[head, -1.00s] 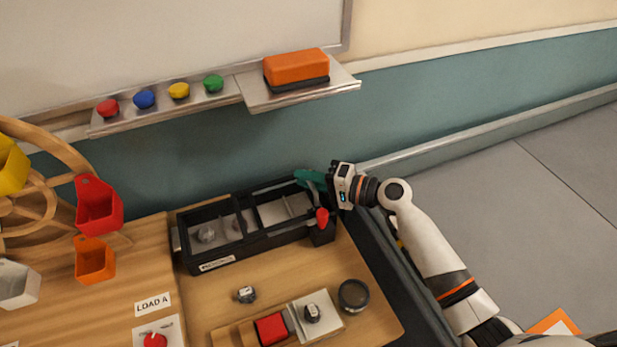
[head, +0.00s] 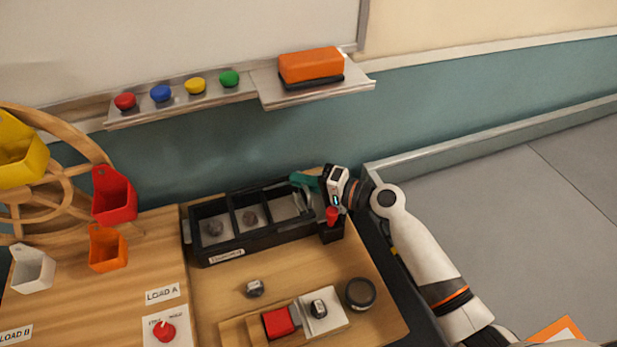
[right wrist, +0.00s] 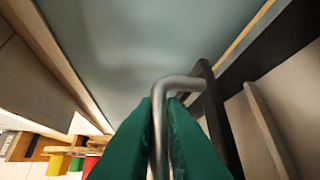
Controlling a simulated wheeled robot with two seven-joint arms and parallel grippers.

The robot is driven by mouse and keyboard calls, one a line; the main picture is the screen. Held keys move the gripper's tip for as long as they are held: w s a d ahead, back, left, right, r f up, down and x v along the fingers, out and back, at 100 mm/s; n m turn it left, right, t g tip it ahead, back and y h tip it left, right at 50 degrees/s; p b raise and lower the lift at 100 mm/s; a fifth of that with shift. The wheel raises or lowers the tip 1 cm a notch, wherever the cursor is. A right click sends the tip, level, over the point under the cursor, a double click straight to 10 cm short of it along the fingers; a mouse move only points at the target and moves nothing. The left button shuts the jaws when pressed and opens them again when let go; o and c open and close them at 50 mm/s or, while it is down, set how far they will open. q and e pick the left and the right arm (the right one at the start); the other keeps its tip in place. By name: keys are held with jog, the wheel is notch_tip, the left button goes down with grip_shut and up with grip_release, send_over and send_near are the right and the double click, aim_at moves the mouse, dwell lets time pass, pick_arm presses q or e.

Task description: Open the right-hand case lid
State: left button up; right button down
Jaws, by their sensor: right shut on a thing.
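The black case (head: 275,240) stands at the back of the wooden bench, with several compartments. Small grey round parts show in its left and middle ones; pale, thin shapes show in the right one. My right gripper (head: 299,180) is at the case's back right, above the rim. In the right wrist view its green fingers (right wrist: 162,110) are shut on a bent metal handle (right wrist: 183,83) beside a dark frame edge (right wrist: 217,125). The gripper hides part of the case's right end, and I cannot tell the lid's exact angle. My left gripper is out of view.
A red knob (head: 332,215) on a black block stands close under my right gripper. A dark round container (head: 360,293) and a red block (head: 279,322) are in front. The marker ledge (head: 313,90) is above.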

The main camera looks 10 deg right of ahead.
jog(key=c, duration=1.8)
grip_release()
jog(key=shift+d, duration=0.1)
jog(key=shift+b+v, duration=1)
jog(key=shift+v, duration=4.95)
jog(key=shift+f, duration=0.1)
